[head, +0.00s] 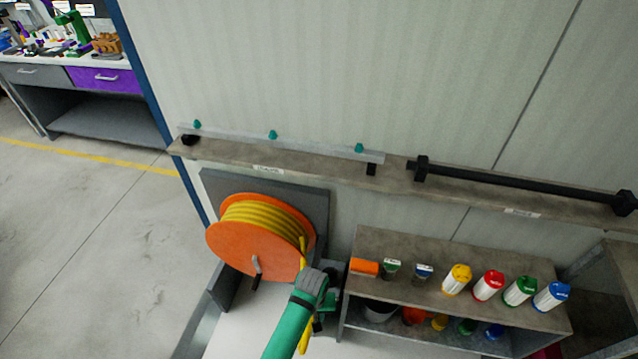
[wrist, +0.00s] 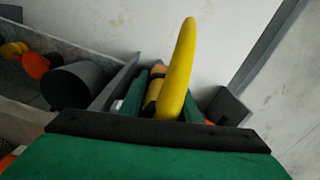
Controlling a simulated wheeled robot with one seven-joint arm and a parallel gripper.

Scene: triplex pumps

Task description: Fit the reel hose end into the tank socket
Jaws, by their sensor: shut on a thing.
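The orange reel (head: 225,248) with yellow hose (head: 262,217) wound on it stands against a grey panel in the head view. A length of the hose runs down from the reel's right side to my gripper (head: 322,303), and a yellow piece shows below it. In the wrist view my gripper (wrist: 168,104) is shut on the hose (wrist: 180,72), which rises between the green fingers and bends slightly right. A dark band circles the hose low between the fingers. My own arm and gripper hide part of the hose. I cannot pick out the tank socket in either view.
A grey shelf unit (head: 405,247) right of my gripper holds several coloured bottles, with more containers below. A long wall ledge (head: 400,183) carries a black bar (head: 520,187). A workbench (head: 80,75) stands far left. The floor at left is clear.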

